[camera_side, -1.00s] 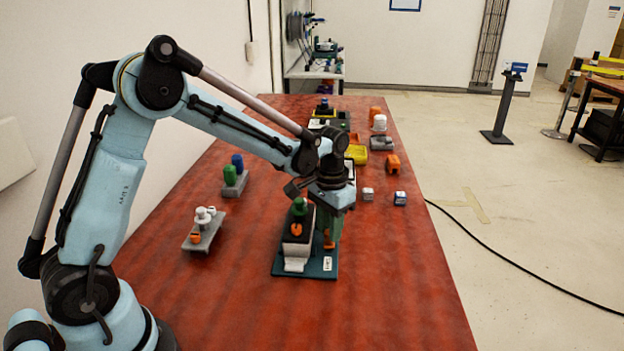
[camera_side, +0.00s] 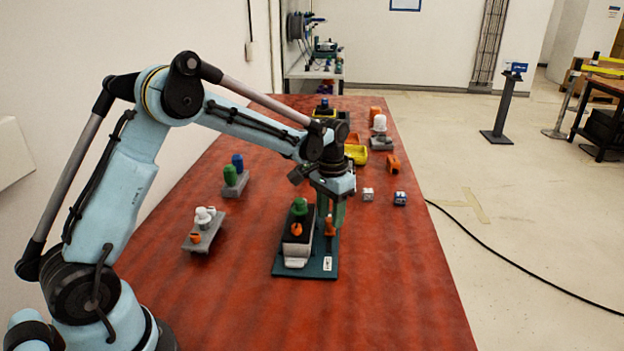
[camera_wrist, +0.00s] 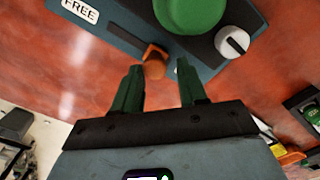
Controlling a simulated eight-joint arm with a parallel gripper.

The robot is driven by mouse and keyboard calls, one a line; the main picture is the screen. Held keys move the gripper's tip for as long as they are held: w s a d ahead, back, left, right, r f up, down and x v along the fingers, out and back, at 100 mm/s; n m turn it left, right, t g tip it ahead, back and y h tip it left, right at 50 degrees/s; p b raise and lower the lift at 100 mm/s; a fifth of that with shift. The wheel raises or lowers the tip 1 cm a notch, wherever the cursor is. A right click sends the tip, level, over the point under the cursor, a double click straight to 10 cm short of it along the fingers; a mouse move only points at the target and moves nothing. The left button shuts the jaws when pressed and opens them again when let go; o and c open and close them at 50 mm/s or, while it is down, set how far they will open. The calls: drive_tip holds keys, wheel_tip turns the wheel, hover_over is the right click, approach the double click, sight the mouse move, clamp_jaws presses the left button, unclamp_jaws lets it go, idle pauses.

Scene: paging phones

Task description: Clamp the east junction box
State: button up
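A dark box with a light grey front (camera_side: 298,252) stands on a teal plate (camera_side: 318,272). A round green knob (camera_side: 299,206) tops it; this also shows large in the wrist view (camera_wrist: 190,12). An upright orange lever (camera_side: 330,228) stands on the plate's right side. In the wrist view a white tag (camera_wrist: 80,10) beside the lever's slot reads FREE. My gripper (camera_wrist: 158,72) is open, its two green fingers apart. The lever's orange end (camera_wrist: 154,62) shows just beyond the gap between the fingertips. I cannot tell whether they touch it. No label shows which box is east.
Grey stands with green and blue pegs (camera_side: 229,175) and white and orange pieces (camera_side: 203,217) are on the left. A yellow tray (camera_side: 356,154) is farther back. The red table's (camera_side: 400,290) front right is clear.

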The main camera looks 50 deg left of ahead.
sight(330, 218)
drive_tip(key=shift+o, duration=0.7)
drive_tip(key=shift+d, duration=0.1)
wheel_tip(330, 218, up, 12)
drive_tip(key=shift+s+r, duration=0.1)
drive_tip(key=shift+s, duration=0.05)
drive_tip(key=s+d+f+t, duration=0.1)
drive_tip(key=s+d+t, duration=0.2)
drive_tip(key=s, duration=0.6)
drive_tip(key=s+d+f+t, duration=0.1)
drive_tip(key=s+d+t, duration=0.2)
drive_tip(key=s, duration=0.6)
drive_tip(key=shift+t, duration=0.6)
